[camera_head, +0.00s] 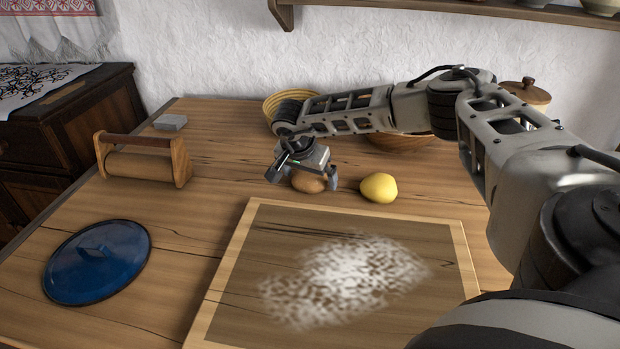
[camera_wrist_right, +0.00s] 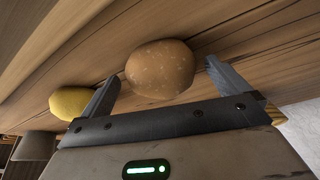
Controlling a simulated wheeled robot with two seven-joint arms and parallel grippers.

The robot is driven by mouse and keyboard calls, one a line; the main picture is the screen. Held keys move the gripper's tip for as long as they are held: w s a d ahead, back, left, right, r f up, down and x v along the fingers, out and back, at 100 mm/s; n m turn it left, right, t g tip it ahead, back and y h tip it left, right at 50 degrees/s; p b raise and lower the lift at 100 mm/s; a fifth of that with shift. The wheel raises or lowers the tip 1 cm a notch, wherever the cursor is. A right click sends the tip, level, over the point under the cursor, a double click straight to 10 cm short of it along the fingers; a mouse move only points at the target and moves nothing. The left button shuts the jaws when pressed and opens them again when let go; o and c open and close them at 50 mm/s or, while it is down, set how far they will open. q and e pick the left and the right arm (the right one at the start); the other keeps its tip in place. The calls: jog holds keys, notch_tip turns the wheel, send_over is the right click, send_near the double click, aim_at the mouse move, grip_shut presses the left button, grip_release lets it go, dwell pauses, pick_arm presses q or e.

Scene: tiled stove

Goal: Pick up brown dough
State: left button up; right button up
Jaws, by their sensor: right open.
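The brown dough (camera_head: 309,184) is a round brown ball on the wooden table, partly hidden under my right gripper (camera_head: 302,180) in the head view. In the right wrist view the brown dough (camera_wrist_right: 160,68) lies between the fingertips of my right gripper (camera_wrist_right: 160,88), with a gap visible on both sides. The right gripper is open. A yellow dough ball (camera_head: 379,187) sits just right of the brown dough, and it also shows at the left of the right wrist view (camera_wrist_right: 71,102). My left gripper is not in view.
A floured board (camera_head: 232,270) lies in front of the dough. A blue lid (camera_head: 97,262) and a wooden holder (camera_head: 145,165) stand at left. A woven basket (camera_head: 275,104), a wooden bowl (camera_head: 402,141) and a lidded pot (camera_head: 527,94) stand behind. The table between lid and board is clear.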

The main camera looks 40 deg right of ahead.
jog(key=shift+f, duration=0.25)
jog(key=shift+r, duration=0.1)
jog(key=c, duration=1.1)
